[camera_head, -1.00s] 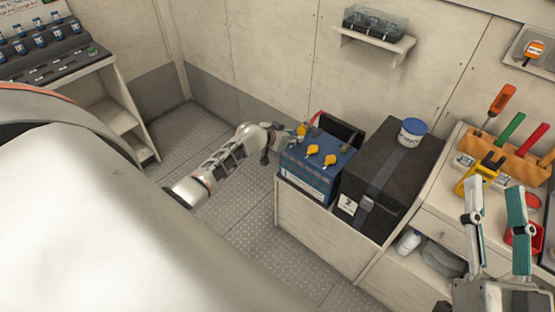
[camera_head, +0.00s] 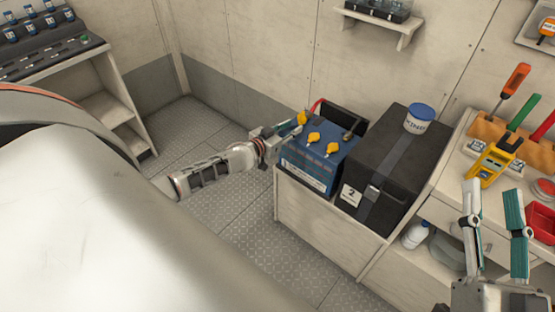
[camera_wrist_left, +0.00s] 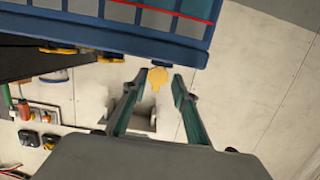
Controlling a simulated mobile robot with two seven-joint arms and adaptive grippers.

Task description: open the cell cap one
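The blue battery (camera_head: 309,172) stands on a low cabinet and carries three yellow cell caps. The leftmost cap (camera_head: 302,118) is at the battery's far left; the others are the middle cap (camera_head: 313,138) and right cap (camera_head: 332,149). My left gripper (camera_head: 293,125) reaches the leftmost cap from the left. In the left wrist view, its two teal fingers (camera_wrist_left: 159,77) are spread with a yellow cap (camera_wrist_left: 156,76) between the tips, with gaps visible at both sides. My right gripper (camera_head: 491,190) is open and empty at the lower right, in front of the bench.
A black box (camera_head: 385,160) with a strap and a blue-lidded tub (camera_head: 419,118) stands right beside the battery. A yellow multimeter (camera_head: 494,161) and upright tools are on the right bench. A wall shelf (camera_head: 383,25) is above. Floor at left is clear.

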